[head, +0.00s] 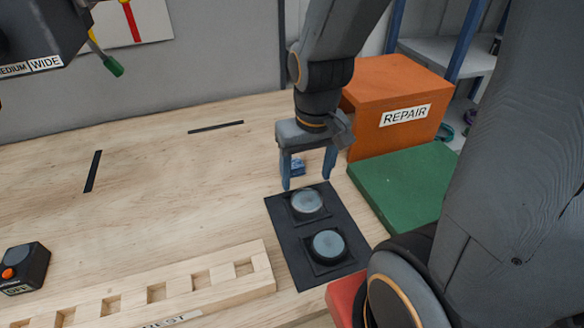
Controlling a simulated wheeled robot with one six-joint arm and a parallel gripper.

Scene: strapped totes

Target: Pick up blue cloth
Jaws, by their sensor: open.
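The blue cloth (298,168) is a small folded blue piece on the wooden table, just behind the dark mat. My gripper (308,182) points down at the cloth, with its two blue fingers apart. In the picture the cloth shows between the fingers, nearer the left one. The fingers do not appear to be closed on it. The gripper body partly covers the view above the cloth, and I cannot tell the exact height of the fingertips.
A dark mat (287,243) with two round grey discs lies in front. An orange REPAIR box (377,112) and a green mat (402,183) are at the right. A wooden slotted rack (213,297) is at the front. The left middle table is mostly clear.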

